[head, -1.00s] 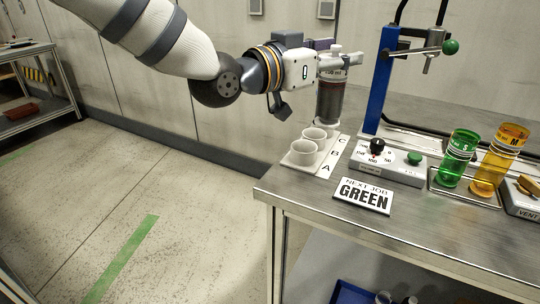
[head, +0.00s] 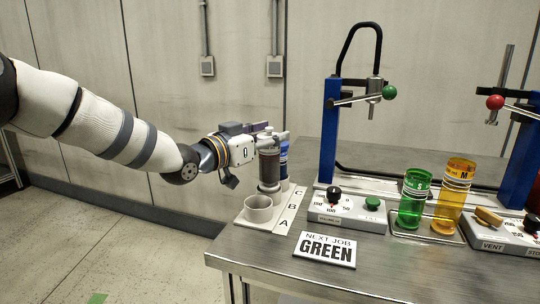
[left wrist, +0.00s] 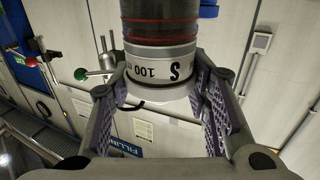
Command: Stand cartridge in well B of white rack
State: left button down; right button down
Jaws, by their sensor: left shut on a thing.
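The cartridge (head: 269,168), a dark-filled cylinder with a light collar, is upright in my left gripper (head: 270,140), shut around its upper part. In the left wrist view the cartridge (left wrist: 160,50) shows its "S 100" collar between the two ridged fingers (left wrist: 165,88). The white rack (head: 290,208) is at the table's left end, lettered C, B and A from back to front. The cartridge's lower end is at well B; I cannot tell how deep it sits. Well A (head: 258,209) is empty. My right gripper is not in view.
A blue-topped object (head: 284,152) stands close behind the cartridge, near C. A control box (head: 346,211), a "NEXT JOB GREEN" sign (head: 325,249), a green cylinder (head: 413,200) and an amber one (head: 453,198) are to the right. A blue-post stand (head: 330,130) rises behind.

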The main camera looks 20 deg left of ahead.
aim_at(260, 155)
pick_arm(q)
jog(key=shift+w+a+f, duration=0.1)
jog(key=shift+w+f, duration=0.1)
jog(key=shift+f, duration=0.05)
jog(key=f, duration=0.3)
jog(key=shift+w+a+f, duration=0.1)
jog(key=shift+w+f, duration=0.1)
jog(key=shift+w, duration=0.05)
jog(key=shift+f, duration=0.25)
jog(key=c, duration=0.9)
grip_release()
jog(key=shift+o, duration=0.2)
